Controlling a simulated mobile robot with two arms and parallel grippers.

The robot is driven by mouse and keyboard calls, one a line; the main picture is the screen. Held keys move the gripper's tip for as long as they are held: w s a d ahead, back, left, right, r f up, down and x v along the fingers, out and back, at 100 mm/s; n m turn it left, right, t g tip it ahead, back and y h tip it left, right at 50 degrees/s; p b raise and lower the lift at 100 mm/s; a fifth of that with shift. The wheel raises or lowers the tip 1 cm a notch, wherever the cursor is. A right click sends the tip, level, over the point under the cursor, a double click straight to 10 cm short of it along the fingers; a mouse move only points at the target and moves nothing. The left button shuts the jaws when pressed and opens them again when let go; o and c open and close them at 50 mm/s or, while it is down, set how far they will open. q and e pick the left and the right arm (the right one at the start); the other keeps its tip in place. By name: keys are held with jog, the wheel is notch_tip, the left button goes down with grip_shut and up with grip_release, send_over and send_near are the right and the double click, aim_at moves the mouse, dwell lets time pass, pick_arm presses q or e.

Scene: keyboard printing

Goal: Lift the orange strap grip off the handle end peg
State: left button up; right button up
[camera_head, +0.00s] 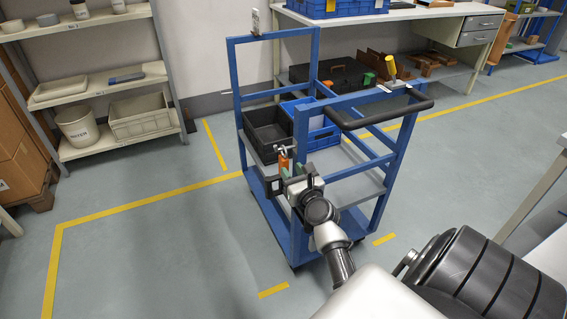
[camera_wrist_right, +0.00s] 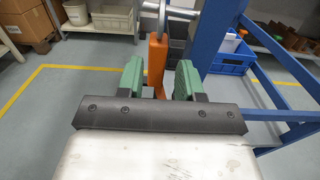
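The orange strap grip (camera_wrist_right: 156,65) hangs upright from a metal peg (camera_wrist_right: 178,13) beside a blue post in the right wrist view. It shows small in the head view (camera_head: 284,161) at the near left corner of the blue cart. My right gripper (camera_wrist_right: 158,80) is open, with its two green fingers on either side of the strap's lower part. A gap shows between the strap and each finger. How far the strap reaches in depth between the fingers is hard to tell. My left gripper is not in view.
The blue cart (camera_head: 300,228) has a black push handle (camera_head: 385,116) at its near right. A black bin (camera_head: 262,138) and a blue bin (camera_head: 318,134) sit on its shelf. The blue post (camera_wrist_right: 214,35) stands close right of my right gripper. The floor left of the cart is clear.

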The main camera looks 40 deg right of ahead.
aim_at(286, 164)
jog(key=x, duration=0.5)
jog(key=shift+a+r, duration=0.1)
jog(key=shift+r, duration=0.05)
jog(key=shift+w, duration=0.55)
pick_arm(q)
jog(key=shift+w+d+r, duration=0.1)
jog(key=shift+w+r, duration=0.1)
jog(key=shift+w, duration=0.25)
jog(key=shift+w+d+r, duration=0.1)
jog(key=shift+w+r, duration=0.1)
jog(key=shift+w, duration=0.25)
pick_arm(e)
grip_shut()
